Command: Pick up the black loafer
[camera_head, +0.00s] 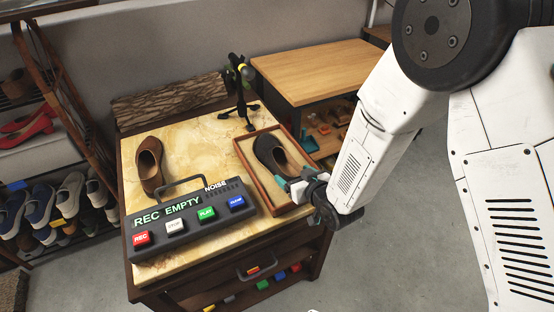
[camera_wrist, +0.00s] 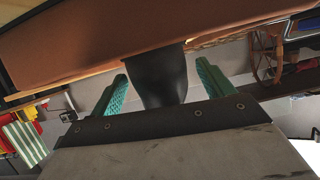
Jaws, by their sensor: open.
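The black loafer (camera_head: 266,150) lies in a shallow brown tray (camera_head: 240,156) on the right of the tabletop. Its lining looks brown. My gripper (camera_head: 287,183) is open at the loafer's near end, over the tray's near right part. In the wrist view a smooth black end of the loafer (camera_wrist: 160,72) shows between the two teal fingers of my gripper (camera_wrist: 162,86). Gaps show on both sides of it, so the fingers look apart from it. A broad brown surface (camera_wrist: 90,38), apparently the tray, crosses the top of that view. My arm and gripper partly hide the loafer's near end.
A brown loafer (camera_head: 149,167) stands at the table's left. A grey recorder box (camera_head: 190,219) with a raised handle and coloured buttons fills the front.

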